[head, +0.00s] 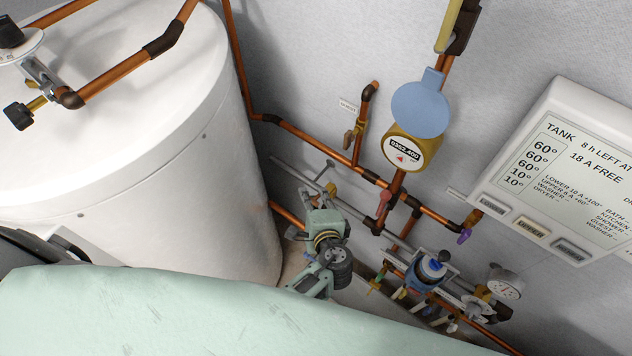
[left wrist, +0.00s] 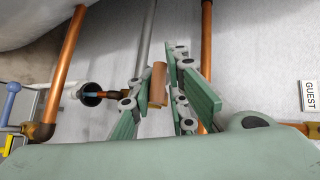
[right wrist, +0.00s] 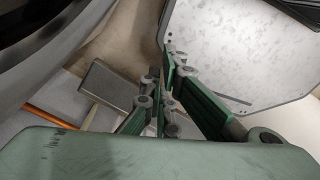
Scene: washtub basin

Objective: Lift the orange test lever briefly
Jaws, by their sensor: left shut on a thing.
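The orange test lever (left wrist: 157,84) shows in the left wrist view as a short orange-brown bar. It sits between the fingers of my left gripper (left wrist: 160,86), which is shut on it. A dark round pipe opening is just left of the fingers. In the head view my left gripper (head: 322,198) is at the wall pipes beside the white tank, and it hides the lever there. My right gripper (right wrist: 162,78) shows only in the right wrist view. Its fingers are near each other with no held thing visible, and how far they are apart is unclear.
The white tank (head: 150,165) stands close on the left. Copper pipes (head: 320,149) and a brass meter with a blue lid (head: 421,106) are on the wall. A blue-topped valve (head: 428,272), a gauge (head: 503,284) and a display panel (head: 570,165) are on the right.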

